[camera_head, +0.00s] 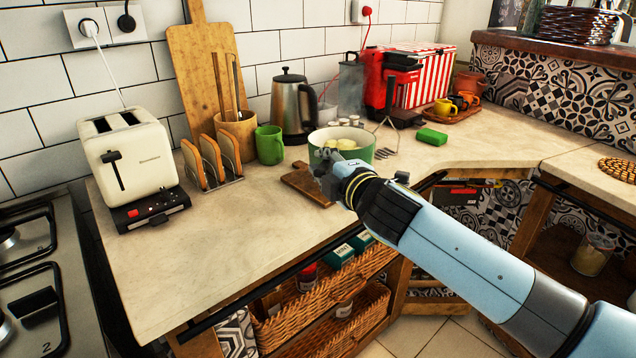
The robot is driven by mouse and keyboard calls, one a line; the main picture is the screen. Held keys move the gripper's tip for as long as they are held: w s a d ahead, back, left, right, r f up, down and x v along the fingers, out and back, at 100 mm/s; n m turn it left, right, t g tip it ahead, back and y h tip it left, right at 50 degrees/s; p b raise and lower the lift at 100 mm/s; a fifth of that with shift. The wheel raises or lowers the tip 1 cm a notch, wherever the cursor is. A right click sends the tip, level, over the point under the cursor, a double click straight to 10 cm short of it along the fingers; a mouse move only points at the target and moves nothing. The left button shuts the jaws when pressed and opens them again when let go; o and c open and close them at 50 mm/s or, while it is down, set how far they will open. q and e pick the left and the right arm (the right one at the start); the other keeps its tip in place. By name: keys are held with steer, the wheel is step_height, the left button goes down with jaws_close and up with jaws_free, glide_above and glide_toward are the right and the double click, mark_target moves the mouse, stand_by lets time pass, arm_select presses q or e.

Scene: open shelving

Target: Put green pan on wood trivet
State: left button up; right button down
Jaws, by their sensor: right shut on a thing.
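The green pan (363,155) is a round pan with a pale inside, holding several pale yellowish pieces. It is at the middle of the counter, in front of the kettle. My right gripper (328,167) is shut at the pan's near side, and its fingers are partly hidden by its own wrist. I cannot tell if the pan touches the counter. A round brown trivet (618,168), woven or beaded in look, lies on the right counter and is cut by the picture edge. My left gripper is not in view.
A dark wooden board (305,184) lies by my right gripper. A green mug (269,145), kettle (294,105) and toaster (133,160) stand behind and left. The counter (510,135) between pan and trivet is mostly clear.

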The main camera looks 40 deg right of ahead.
steer(key=f, duration=0.1)
steer(key=w+f+b, duration=0.1)
steer(key=f, duration=0.1)
steer(key=f+b, duration=0.1)
steer(key=shift+w+a+f, duration=0.2)
steer(key=shift+w+f, duration=0.1)
steer(key=shift+f, duration=0.1)
steer(key=shift+r, duration=0.1)
steer(key=c, duration=1.3)
jaws_free()
